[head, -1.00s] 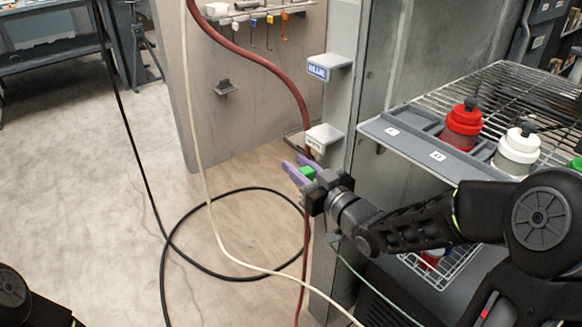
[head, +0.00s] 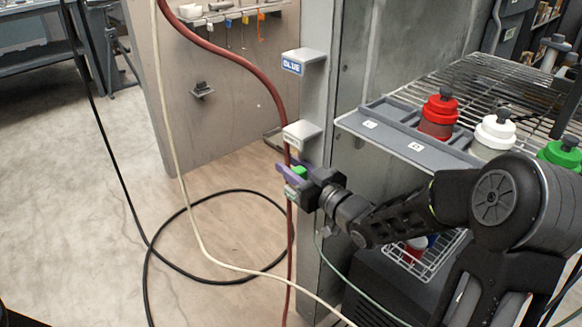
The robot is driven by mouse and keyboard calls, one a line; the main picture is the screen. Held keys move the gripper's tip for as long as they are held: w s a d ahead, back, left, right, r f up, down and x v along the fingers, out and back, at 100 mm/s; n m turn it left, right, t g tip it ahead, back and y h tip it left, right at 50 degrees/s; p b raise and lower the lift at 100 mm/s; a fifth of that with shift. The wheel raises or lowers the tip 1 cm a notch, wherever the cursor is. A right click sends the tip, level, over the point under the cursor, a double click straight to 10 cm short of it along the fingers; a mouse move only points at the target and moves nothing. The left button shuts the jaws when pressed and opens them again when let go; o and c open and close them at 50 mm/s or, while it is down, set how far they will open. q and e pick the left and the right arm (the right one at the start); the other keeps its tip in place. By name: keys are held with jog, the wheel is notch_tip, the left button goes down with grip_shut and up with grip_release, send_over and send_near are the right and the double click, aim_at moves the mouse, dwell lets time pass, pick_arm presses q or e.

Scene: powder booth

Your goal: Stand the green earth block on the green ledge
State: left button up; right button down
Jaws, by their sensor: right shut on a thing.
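The green earth block (head: 299,171) is a small bright green piece, mostly hidden between the purple fingers of my right gripper (head: 287,178). The gripper is shut on it in front of the grey post, below two ledges. The upper ledge (head: 305,57) has a blue label reading BLUE. The middle ledge (head: 303,131) has a pale label too small to read. A small pale label (head: 291,194) shows just under the fingers; the ledge there is mostly hidden, and I cannot tell whether the block touches it. My left gripper is out of view.
A red hose (head: 262,76) hangs down right behind the gripper. A black cable (head: 150,270) and a cream one loop over the floor. At right, a wire rack has a grey tray (head: 372,124) with red (head: 438,115), white (head: 493,135) and green (head: 560,152) bottles.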

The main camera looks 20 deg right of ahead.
aim_at(304, 178)
jog(key=shift+f+b, duration=0.3)
jog(key=shift+b, duration=0.15)
dwell(1.2)
jog(key=c, duration=1)
grip_release()
jog(key=shift+c, duration=0.2)
jog(key=shift+d+r, duration=0.1)
jog(key=shift+s, duration=0.1)
jog(key=shift+s+d, duration=0.2)
jog(key=shift+s, duration=0.2)
jog(key=p+v, duration=0.1)
jog(key=v, duration=0.5)
jog(key=shift+s, duration=0.2)
jog(key=shift+s+a, duration=0.1)
jog(key=shift+s, duration=0.1)
